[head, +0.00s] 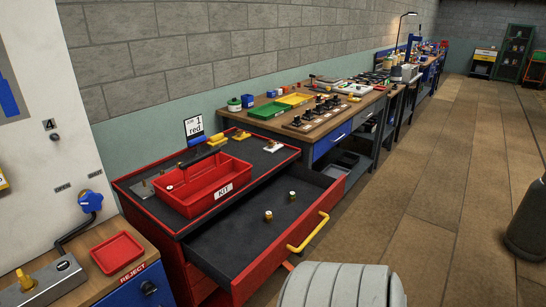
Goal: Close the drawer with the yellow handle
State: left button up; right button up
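The drawer (243,243) of the red cabinet (172,250) stands pulled far out to the right and front. Its yellow handle (308,232) is on the outer face of the red drawer front. The drawer's dark floor shows, with two small brass and white pieces (292,196) standing on it. Neither my left nor my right gripper is in view, and nothing is seen touching the handle.
On the cabinet top sit a red KIT tray (207,188) and a "1 red" sign (194,126). At left is a bench with a red REJECT tray (117,252). A long workbench (335,122) runs behind. Open floor (420,215) lies right of the drawer. A pale ribbed shape (340,287) fills the bottom edge.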

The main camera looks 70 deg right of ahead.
aim_at(237, 248)
jog(key=z, duration=2.45)
